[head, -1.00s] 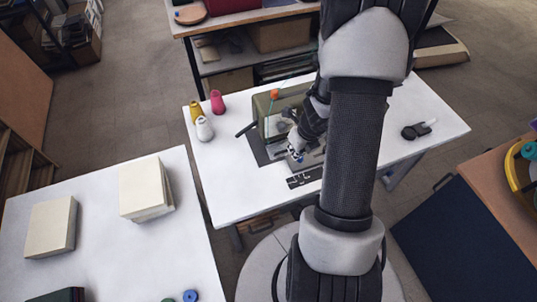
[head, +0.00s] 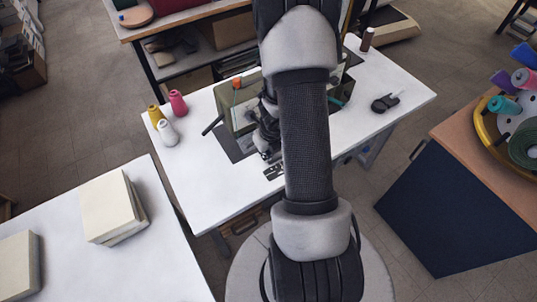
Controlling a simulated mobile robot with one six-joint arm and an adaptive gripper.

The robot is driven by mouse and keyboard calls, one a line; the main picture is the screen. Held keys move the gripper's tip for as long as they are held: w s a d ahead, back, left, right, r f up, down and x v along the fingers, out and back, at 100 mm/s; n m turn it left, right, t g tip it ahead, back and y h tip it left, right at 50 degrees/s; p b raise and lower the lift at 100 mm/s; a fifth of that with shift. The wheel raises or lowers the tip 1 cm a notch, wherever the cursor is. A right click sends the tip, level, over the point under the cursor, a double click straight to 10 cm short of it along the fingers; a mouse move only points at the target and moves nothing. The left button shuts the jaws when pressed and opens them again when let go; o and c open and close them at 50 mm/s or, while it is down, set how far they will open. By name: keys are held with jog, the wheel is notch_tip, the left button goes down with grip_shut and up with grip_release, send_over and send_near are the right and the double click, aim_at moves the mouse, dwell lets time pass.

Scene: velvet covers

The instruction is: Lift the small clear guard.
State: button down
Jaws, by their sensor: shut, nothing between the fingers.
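A green sewing machine (head: 226,103) stands on the white table (head: 205,190), partly hidden behind my arm. My gripper (head: 264,151) is small and dark in the head view, low at the front of the machine, by its needle area. It is shut and empty. My arm covers much of this area. I cannot make out the small clear guard; it is too small or hidden. I cannot tell whether my gripper touches the machine.
Yellow, pink and white thread cones (head: 167,132) stand at the table's left. A black tool (head: 385,103) lies at the right. Cream stacks (head: 110,207) lie on the left table. A thread tray (head: 490,125) is at the right. The table's front left is clear.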

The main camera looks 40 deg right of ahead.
jog(key=shift+w+d+r+p, duration=0.2)
jog(key=shift+w+r+p, duration=0.4)
jog(key=shift+w+p, duration=0.25)
jog(key=r+p, duration=0.1)
jog(key=w+r+p, duration=0.1)
jog(key=p, duration=0.1)
jog(key=shift+d+r, duration=0.15)
jog(key=shift+r, duration=0.15)
jog(key=shift+r+p, duration=0.1)
jog(key=shift+p, duration=0.2)
